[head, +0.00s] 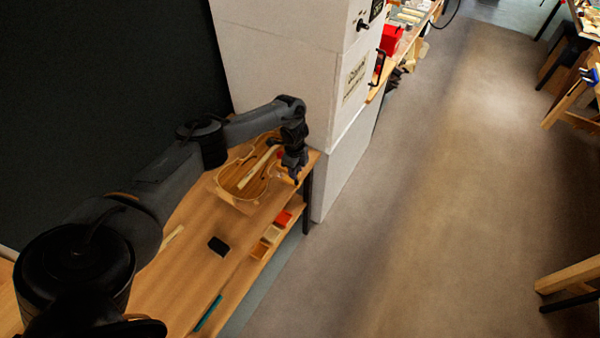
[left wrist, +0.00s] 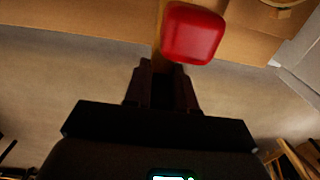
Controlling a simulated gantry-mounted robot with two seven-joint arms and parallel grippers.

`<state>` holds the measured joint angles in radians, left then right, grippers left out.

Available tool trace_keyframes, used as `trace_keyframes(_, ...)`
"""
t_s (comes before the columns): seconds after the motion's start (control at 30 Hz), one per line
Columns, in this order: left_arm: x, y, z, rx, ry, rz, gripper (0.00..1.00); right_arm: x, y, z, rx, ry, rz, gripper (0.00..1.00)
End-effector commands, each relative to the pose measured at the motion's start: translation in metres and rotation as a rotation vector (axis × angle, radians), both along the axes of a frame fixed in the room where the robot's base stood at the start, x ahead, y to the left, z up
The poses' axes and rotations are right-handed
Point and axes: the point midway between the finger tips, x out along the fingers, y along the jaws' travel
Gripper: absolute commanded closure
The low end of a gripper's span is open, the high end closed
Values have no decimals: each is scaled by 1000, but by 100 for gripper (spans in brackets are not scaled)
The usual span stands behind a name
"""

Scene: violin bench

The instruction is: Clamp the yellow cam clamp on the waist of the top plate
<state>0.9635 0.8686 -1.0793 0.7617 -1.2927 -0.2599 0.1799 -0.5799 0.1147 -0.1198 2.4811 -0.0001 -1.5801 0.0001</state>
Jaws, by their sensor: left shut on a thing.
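The violin top plate (head: 230,178) lies on the bench near its far end, with a long pale bar (head: 258,167) along it. My left gripper (head: 295,178) hangs by the plate's right side, near the bench edge. In the left wrist view, its fingers (left wrist: 163,75) are shut on a narrow brown bar (left wrist: 157,42). A red rounded block (left wrist: 192,33) sits beside that bar and looks joined to it. Red also shows behind the gripper in the head view. I cannot make out a yellow clamp. The plate's waist is partly hidden by my arm. My right gripper is not in view.
A white cabinet (head: 285,60) stands just beyond the plate. A black box (head: 218,246) lies on the bench (head: 180,270). A red bin (head: 283,218) and wooden bins (head: 260,250) sit on a shelf below the front edge. The floor to the right is open.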

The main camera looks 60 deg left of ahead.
Motion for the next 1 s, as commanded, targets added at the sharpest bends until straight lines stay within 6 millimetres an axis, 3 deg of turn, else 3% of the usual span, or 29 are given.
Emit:
trace_keyframes(0.4,-10,24,0,-1,-1,1,100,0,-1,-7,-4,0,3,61)
trace_keyframes(1.0,-12,28,0,-1,-1,1,100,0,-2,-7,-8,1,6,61)
